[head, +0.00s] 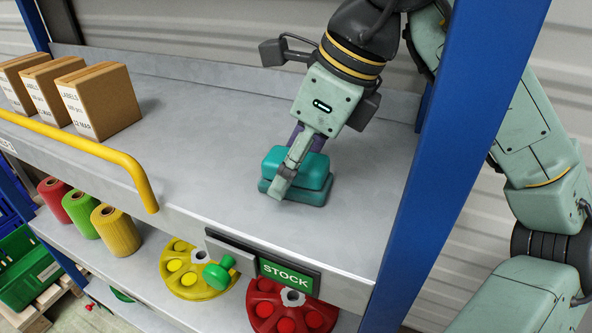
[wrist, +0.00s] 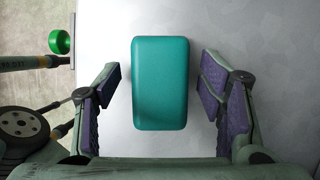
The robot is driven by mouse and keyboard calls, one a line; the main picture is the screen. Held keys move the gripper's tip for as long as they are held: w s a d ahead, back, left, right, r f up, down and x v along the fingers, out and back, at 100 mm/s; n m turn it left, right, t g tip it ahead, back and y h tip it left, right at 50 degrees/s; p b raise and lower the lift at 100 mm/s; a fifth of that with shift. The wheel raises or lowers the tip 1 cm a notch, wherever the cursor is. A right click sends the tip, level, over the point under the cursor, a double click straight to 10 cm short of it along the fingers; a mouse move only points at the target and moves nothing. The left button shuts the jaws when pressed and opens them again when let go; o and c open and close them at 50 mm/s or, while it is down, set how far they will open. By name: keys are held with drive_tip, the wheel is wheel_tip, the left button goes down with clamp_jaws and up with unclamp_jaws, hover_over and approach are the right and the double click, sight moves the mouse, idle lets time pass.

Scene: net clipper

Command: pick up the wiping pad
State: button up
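The wiping pad (head: 296,178) is a teal block with a wider base, lying on the grey upper shelf (head: 215,150) near its right end. In the wrist view the teal pad (wrist: 160,84) sits between the two purple-lined fingers. My gripper (head: 290,172) reaches down over the pad, and one finger covers part of its front in the head view. In the wrist view my gripper (wrist: 162,103) is open, with a gap between each finger and the pad. The pad's underside is hidden.
Several label boxes (head: 100,102) stand at the shelf's left, behind a yellow rail (head: 90,150). A blue post (head: 440,165) rises close to my arm on the right. The lower shelf holds coloured spools (head: 115,230) and a yellow wheel (head: 190,270). The shelf's middle is clear.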

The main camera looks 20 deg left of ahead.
drive_tip(key=c, duration=1)
drive_tip(key=shift+r, duration=0.15)
wheel_tip(320, 180, up, 10)
drive_tip(key=shift+f+b, duration=0.1)
drive_tip(key=shift+b, duration=0.5)
drive_tip(key=o, duration=0.6)
drive_tip(key=c, duration=0.4)
drive_tip(key=shift+c, duration=0.2)
